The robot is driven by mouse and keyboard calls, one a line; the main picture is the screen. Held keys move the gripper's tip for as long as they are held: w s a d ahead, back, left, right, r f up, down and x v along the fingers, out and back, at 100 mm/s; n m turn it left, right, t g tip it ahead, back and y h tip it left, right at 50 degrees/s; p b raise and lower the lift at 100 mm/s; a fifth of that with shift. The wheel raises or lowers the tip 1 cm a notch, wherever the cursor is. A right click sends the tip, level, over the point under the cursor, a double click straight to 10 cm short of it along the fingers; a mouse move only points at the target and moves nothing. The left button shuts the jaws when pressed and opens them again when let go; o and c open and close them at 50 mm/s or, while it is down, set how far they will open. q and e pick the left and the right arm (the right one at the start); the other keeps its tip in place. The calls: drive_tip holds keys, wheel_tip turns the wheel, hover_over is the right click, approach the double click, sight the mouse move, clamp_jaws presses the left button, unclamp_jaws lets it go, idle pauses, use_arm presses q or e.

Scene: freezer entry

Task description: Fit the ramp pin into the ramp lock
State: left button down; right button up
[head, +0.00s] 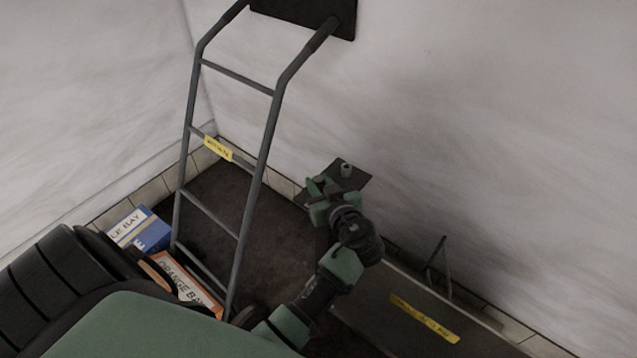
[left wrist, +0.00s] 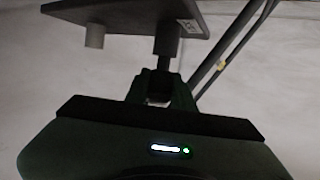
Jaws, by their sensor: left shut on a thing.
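My left gripper (head: 322,190) is at a small dark plate (head: 362,181) by the right-hand wall. A short pale cylinder (head: 346,170) stands on that plate. In the left wrist view my left gripper (left wrist: 160,90) is shut on a dark rod, which I take for the ramp pin (left wrist: 163,62). The rod's far end meets a dark block with a small label (left wrist: 181,38) at the plate (left wrist: 125,14). I cannot tell whether it is inside or only touching. The pale cylinder (left wrist: 95,36) is to the left, apart from the rod. My right gripper is not in view.
A tall grey metal frame (head: 264,150) with rungs and a yellow label stands left of the gripper. A blue box (head: 138,228) and an orange box (head: 185,280) lie at its foot. A grey ramp-like panel (head: 385,305) with a yellow label is at lower right.

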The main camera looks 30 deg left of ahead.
use_arm(q)
drive_tip(key=shift+a+f, duration=0.1)
drive_tip(key=shift+f, duration=0.25)
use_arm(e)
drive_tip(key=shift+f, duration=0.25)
